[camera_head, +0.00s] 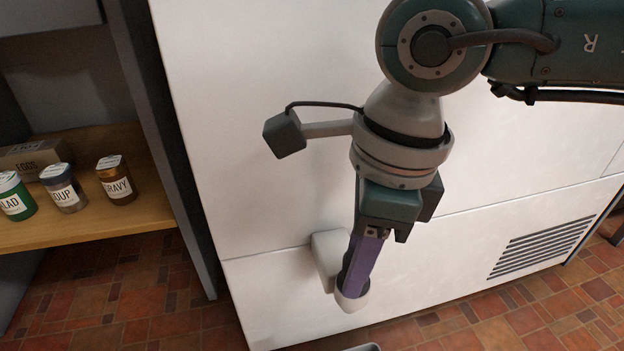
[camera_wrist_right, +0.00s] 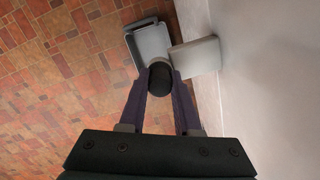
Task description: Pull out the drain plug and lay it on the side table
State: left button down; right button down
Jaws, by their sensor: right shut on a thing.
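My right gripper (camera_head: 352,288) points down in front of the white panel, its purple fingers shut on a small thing. In the right wrist view a dark rounded piece, which looks like the drain plug (camera_wrist_right: 160,77), sits between the fingertips (camera_wrist_right: 160,88). In the head view a pale rounded piece (camera_head: 351,301) shows at the fingertips; I cannot tell whether it is part of the plug or of the drain. A pale grey block (camera_head: 326,260) on the panel stands beside the fingers and also shows in the wrist view (camera_wrist_right: 195,55). My left gripper is not in view.
A grey tray (camera_wrist_right: 150,42) lies on the red tiled floor below the fingertips. The white panel (camera_head: 270,190) is close behind my arm, with a vent (camera_head: 542,246) at right. A wooden shelf (camera_head: 95,225) at left holds jars and an egg box. No side table is clearly identifiable.

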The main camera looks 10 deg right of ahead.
jog(key=shift+r, duration=0.1)
jog(key=shift+r+p, duration=1.45)
jog(key=shift+r, duration=0.1)
jog(key=shift+r+p, duration=0.6)
jog(key=shift+r, duration=0.2)
